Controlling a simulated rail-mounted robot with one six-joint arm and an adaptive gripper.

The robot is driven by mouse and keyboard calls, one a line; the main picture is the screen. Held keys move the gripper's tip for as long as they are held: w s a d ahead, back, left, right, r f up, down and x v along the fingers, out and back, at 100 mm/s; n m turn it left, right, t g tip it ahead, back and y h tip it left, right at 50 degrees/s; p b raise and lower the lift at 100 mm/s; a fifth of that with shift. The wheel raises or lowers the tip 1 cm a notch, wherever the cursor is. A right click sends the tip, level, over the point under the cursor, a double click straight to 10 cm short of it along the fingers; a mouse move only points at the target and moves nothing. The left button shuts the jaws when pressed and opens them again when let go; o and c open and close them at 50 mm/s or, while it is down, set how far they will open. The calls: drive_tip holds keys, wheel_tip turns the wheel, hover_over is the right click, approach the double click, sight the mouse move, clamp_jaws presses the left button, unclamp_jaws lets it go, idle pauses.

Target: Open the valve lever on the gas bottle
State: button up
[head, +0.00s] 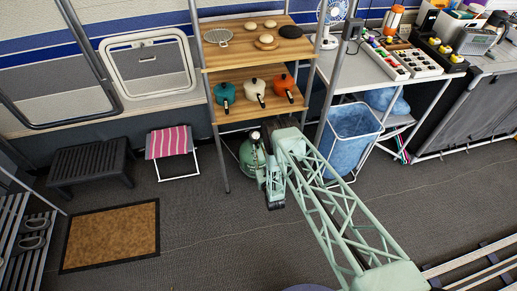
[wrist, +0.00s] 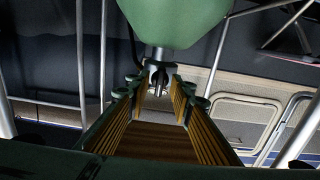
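The green gas bottle (head: 250,160) stands on the floor under the wooden shelf, partly hidden by my arm. Its rounded green body (wrist: 172,20) fills the top middle of the wrist view, where the scene appears inverted. The metal valve (wrist: 157,70) sticks out from it toward my gripper (wrist: 160,88). The two fingers are apart, one on each side of the valve in the picture. I cannot tell whether they touch it. The lever is not clearly distinguishable. In the head view my wrist hangs just right of the bottle, and the fingertips are not clear.
The shelf unit (head: 247,59) stands over the bottle, its metal legs close by. A blue laundry bin (head: 352,140) is to the right. A striped stool (head: 170,142) and a dark step (head: 88,165) are to the left. The front floor is largely clear around a brown mat (head: 112,235).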

drive_tip(key=v, duration=1)
drive_tip(key=shift+s, duration=0.35)
drive_tip(key=shift+d, duration=0.1)
